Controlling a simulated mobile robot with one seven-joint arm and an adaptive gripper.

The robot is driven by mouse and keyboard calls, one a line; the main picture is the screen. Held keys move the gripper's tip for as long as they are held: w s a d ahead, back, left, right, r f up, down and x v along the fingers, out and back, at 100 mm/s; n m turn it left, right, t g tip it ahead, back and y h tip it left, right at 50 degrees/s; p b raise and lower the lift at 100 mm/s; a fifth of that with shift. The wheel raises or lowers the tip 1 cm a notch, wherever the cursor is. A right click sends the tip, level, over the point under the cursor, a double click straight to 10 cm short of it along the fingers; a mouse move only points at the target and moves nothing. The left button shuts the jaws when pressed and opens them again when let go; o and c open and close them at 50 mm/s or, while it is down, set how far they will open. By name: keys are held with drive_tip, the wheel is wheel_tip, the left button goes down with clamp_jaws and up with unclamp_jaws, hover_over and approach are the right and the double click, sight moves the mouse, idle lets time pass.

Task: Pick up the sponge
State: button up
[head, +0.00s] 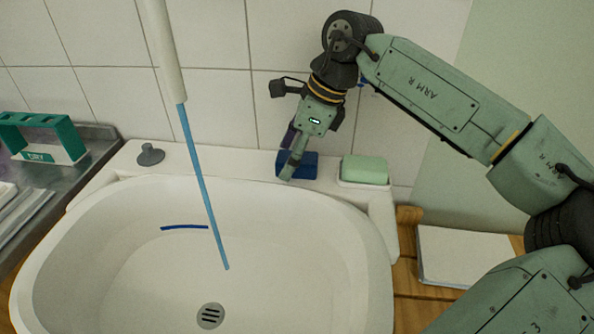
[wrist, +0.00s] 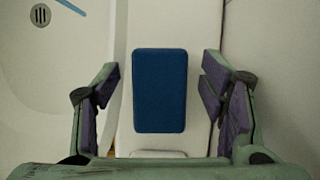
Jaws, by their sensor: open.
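The sponge (head: 308,166) is a dark blue block lying on the white back ledge of the sink, partly hidden behind my gripper in the head view. In the wrist view the sponge (wrist: 160,90) lies upright in the picture between the two fingers, with a gap on each side. My gripper (head: 290,166) is over the ledge at the sponge. My gripper (wrist: 163,85) is open, with purple pads facing the sponge and not touching it in the wrist view. The exact height above the ledge is hard to tell.
A green soap bar (head: 365,169) in a white dish sits right of the sponge. A grey stopper (head: 150,154) is on the ledge's left. The white sink (head: 130,260) is in front, with water falling from a spout (head: 165,50). The tiled wall (head: 210,90) is close behind.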

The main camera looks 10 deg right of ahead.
sight(283, 156)
drive_tip(key=shift+r, duration=0.1)
drive_tip(key=c, duration=0.9)
drive_tip(key=shift+c, duration=0.2)
drive_tip(key=shift+r+p, duration=0.5)
drive_tip(key=shift+r, duration=0.1)
wheel_tip(283, 156, up, 2)
drive_tip(key=shift+r+p, duration=0.15)
drive_tip(key=shift+p, duration=0.65)
drive_tip(key=s+d+b, duration=0.1)
drive_tip(key=s+d, duration=0.1)
drive_tip(key=s, duration=0.5)
drive_tip(key=s+d+r+b, duration=0.1)
drive_tip(key=s+d, duration=0.1)
drive_tip(key=s, duration=0.6)
drive_tip(key=shift+s+r+b, duration=0.25)
drive_tip(key=shift+s+b, duration=0.05)
drive_tip(key=shift+b, duration=0.1)
